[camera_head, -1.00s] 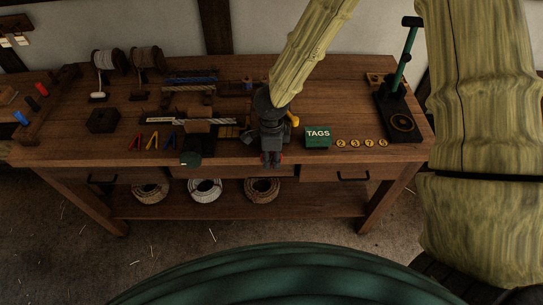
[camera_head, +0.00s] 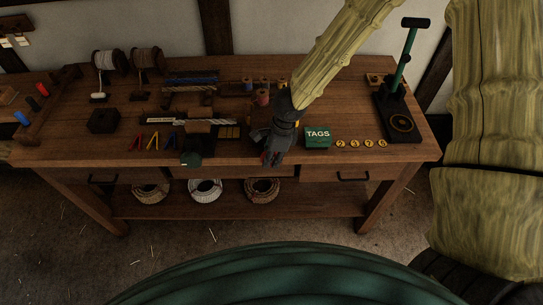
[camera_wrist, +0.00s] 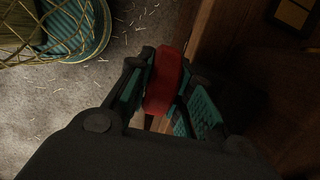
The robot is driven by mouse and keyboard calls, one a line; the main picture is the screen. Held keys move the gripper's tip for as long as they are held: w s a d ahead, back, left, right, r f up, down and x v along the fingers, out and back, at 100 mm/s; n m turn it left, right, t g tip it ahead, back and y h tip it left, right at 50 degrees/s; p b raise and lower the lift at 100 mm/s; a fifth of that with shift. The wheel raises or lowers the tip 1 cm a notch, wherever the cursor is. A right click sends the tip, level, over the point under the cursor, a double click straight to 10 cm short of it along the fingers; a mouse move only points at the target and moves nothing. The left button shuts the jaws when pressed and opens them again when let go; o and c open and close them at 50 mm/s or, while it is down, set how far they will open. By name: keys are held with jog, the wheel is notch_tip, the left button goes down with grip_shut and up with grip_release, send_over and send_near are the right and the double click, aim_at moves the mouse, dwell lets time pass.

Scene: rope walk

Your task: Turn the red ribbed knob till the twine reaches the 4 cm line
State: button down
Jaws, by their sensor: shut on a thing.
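The red ribbed knob (camera_wrist: 164,78) shows in the wrist view between the teal-padded fingers of my gripper (camera_wrist: 166,88), which is shut on it. Its ribs are too dark to make out. In the head view my gripper (camera_head: 272,156) is at the bench's front edge, tilted, with a bit of red at its fingers. A pale strip (camera_head: 165,121) lies on the bench to the left of my gripper. I cannot make out the twine's end or a 4 cm line in either view.
The wooden bench (camera_head: 345,100) holds a green TAGS box (camera_head: 318,138) and yellow number discs (camera_head: 369,143) right of my gripper. A green-handled press (camera_head: 399,95) stands at the right. Small spools (camera_head: 263,97) stand behind. Rope coils (camera_head: 205,190) lie on the lower shelf.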

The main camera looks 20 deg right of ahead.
jog(key=y, duration=0.2)
jog(key=t+y+p, duration=0.1)
jog(key=y, duration=0.2)
jog(key=shift+s+d+f, duration=0.1)
jog(key=shift+d+f, duration=0.1)
jog(key=y+b, duration=0.1)
jog(key=t+y+b, duration=0.1)
jog(key=y, duration=0.1)
jog(key=shift+d+f, duration=0.1)
jog(key=shift+f, duration=0.25)
jog(key=t+y+b, duration=0.1)
jog(key=y+b, duration=0.1)
jog(key=b, duration=0.1)
jog(key=shift+f, duration=0.1)
jog(key=y+b, duration=0.3)
jog(key=b, duration=0.2)
jog(key=shift+f+t+b, duration=0.15)
jog(key=shift+t+b, duration=0.2)
jog(key=shift+t, duration=0.05)
jog(key=y+b, duration=0.2)
jog(key=b, duration=0.2)
jog(key=shift+t, duration=0.3)
jog(key=shift+y+b, duration=0.3)
jog(key=shift+b, duration=0.25)
jog(key=shift+r+y+b, duration=0.3)
jog(key=shift+b, duration=0.1)
jog(key=c, duration=1.6)
grip_release()
